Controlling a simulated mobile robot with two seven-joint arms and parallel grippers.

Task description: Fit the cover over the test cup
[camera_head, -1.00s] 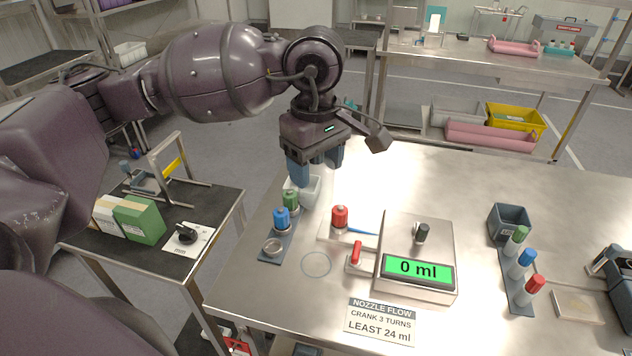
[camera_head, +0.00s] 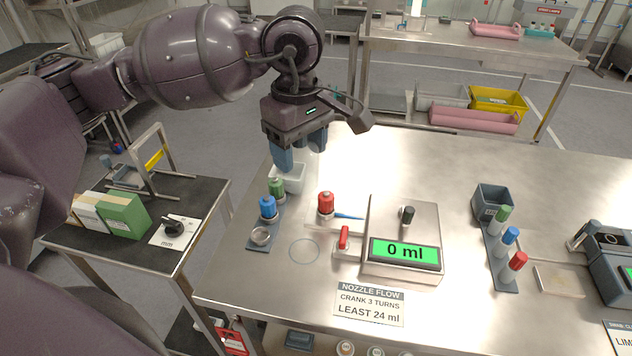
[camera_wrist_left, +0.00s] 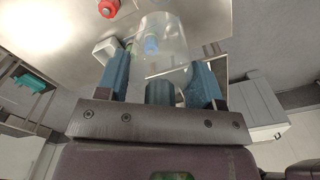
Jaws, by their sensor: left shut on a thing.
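My left gripper (camera_head: 300,155) points down over the far left part of the steel table. It is shut on a clear, cup-shaped thing, seemingly the cover; in the left wrist view this clear cover (camera_wrist_left: 165,38) sits between the two blue fingers. In the head view it is very faint and mostly hidden by the fingers. I cannot tell for sure which thing is the test cup. A red-capped piece with a blue nozzle (camera_head: 326,204) stands on a pale plate near the middle. A thin ring mark (camera_head: 304,250) lies on bare table in front. My right gripper is not in view.
A white tub (camera_head: 288,178) stands just below the gripper. A rack (camera_head: 257,240) with green- and blue-capped pieces is in front of it. A meter reading 0 ml (camera_head: 403,250) with a red handle stands mid-table. A second capped rack (camera_head: 505,275) stands right.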

